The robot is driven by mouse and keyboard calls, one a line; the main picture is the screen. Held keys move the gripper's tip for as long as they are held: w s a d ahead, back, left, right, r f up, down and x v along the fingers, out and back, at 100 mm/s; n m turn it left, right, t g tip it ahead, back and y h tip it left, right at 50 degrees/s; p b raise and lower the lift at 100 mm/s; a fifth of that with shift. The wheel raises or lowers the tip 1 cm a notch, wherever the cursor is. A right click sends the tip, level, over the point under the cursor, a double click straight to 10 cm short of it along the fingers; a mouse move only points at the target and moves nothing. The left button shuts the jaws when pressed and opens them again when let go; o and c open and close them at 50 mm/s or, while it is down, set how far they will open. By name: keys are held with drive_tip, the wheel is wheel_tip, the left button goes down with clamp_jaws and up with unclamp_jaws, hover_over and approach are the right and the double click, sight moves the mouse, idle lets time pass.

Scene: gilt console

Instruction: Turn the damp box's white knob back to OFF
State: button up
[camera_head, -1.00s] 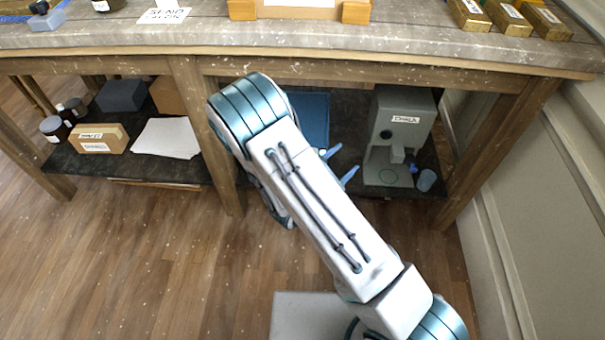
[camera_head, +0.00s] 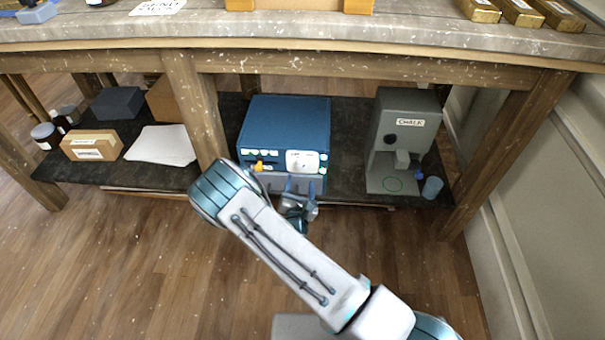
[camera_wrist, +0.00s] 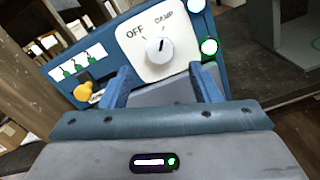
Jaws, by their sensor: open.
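The damp box (camera_head: 290,118) is a blue box on the lower shelf, its front panel facing me. Its white knob (camera_wrist: 159,50) sits on a white plate (camera_wrist: 185,27) marked OFF and DAMP. The knob's dark pointer line points up toward the DAMP side, right of OFF. In the head view the plate (camera_head: 302,161) is on the right of the box front. My gripper (camera_head: 297,187) is just in front of the box, below the plate. In the wrist view its two blue fingers (camera_wrist: 163,82) are open, apart from the knob, with nothing between them.
A yellow knob (camera_wrist: 83,90) and a row of small pictures sit left of the plate. A wooden leg (camera_head: 196,105) stands close left. The tabletop edge (camera_head: 300,48) overhangs the shelf.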

sight(302, 168)
drive_tip(key=w+b, duration=0.1)
drive_tip(key=w, duration=0.5)
drive_tip(key=shift+w+d, duration=0.1)
drive_tip(key=c, duration=1)
drive_tip(key=shift+d, duration=0.15)
